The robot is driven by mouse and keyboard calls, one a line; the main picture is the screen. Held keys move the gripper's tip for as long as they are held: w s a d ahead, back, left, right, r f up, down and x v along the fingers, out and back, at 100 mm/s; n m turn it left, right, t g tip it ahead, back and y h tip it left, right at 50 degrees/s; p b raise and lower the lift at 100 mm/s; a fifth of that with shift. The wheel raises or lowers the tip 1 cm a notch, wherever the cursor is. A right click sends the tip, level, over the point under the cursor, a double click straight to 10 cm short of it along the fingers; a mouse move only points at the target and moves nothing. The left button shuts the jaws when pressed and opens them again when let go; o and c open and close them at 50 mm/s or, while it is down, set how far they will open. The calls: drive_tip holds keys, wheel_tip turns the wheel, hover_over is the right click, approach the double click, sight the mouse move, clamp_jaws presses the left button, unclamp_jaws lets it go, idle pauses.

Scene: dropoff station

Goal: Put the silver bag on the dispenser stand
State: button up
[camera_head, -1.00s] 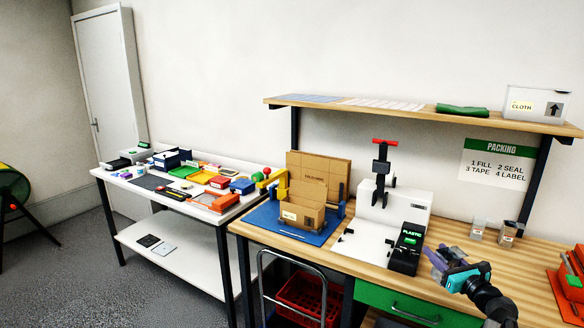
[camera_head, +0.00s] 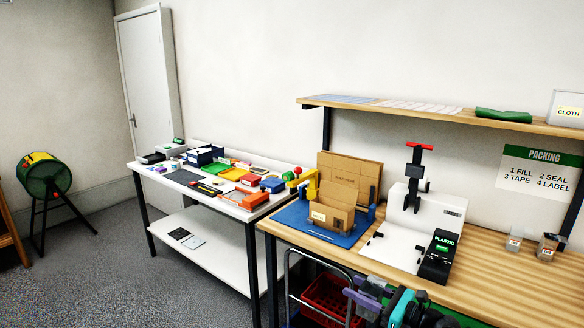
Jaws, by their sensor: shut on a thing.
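My gripper (camera_head: 356,298), with purple-grey fingers and a teal body, is at the bottom edge, right of centre, in front of the bench. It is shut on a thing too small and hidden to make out. I cannot pick out the silver bag with certainty. Two small silvery containers (camera_head: 514,241) and (camera_head: 550,247) stand on the bench at the right, apart from my gripper. No stand is clearly marked as the dispenser stand. A green and yellow drum (camera_head: 45,176) on dark legs stands on the floor at the far left.
The wooden bench (camera_head: 490,285) holds a white machine (camera_head: 405,245) with a red handle, a black PLASTIC box (camera_head: 438,258) and a cardboard box (camera_head: 333,213). A cluttered white table (camera_head: 150,172) stands left of it. A red crate (camera_head: 325,296) sits below. Grey floor (camera_head: 100,265) is open at left.

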wheel_tip(320, 180, down, 10)
drive_tip(key=a+b, duration=0.2)
drive_tip(key=b, duration=0.8)
drive_tip(key=shift+s+n+g+y, duration=0.3)
drive_tip(key=shift+s+g, duration=0.1)
drive_tip(key=shift+s, duration=0.05)
drive_tip(key=w+d+r+m+t+h+p, duration=0.1)
drive_tip(key=d+r+m+t+h, duration=0.25)
drive_tip(key=d, duration=1.25)
drive_tip(key=d+r+m+t+h+p, duration=0.15)
drive_tip(key=d+r, duration=0.35)
drive_tip(key=d, duration=1.2)
drive_tip(key=s+d+r+m+h, duration=0.1)
drive_tip(key=s+d, duration=0.4)
drive_tip(key=d, duration=0.5)
drive_tip(key=s+d+r+m+t+h+p, duration=0.1)
drive_tip(key=s+d+r+h, duration=0.3)
drive_tip(key=d, duration=0.6)
drive_tip(key=s+d+r+m+t+h+p, duration=0.1)
drive_tip(key=s+d+r+m+h, duration=0.2)
drive_tip(key=s+d, duration=0.3)
drive_tip(key=d+r, duration=0.1)
drive_tip(key=d, duration=0.4)
drive_tip(key=shift+s+r, duration=0.25)
drive_tip(key=shift+s, duration=0.1)
drive_tip(key=shift+w, duration=0.1)
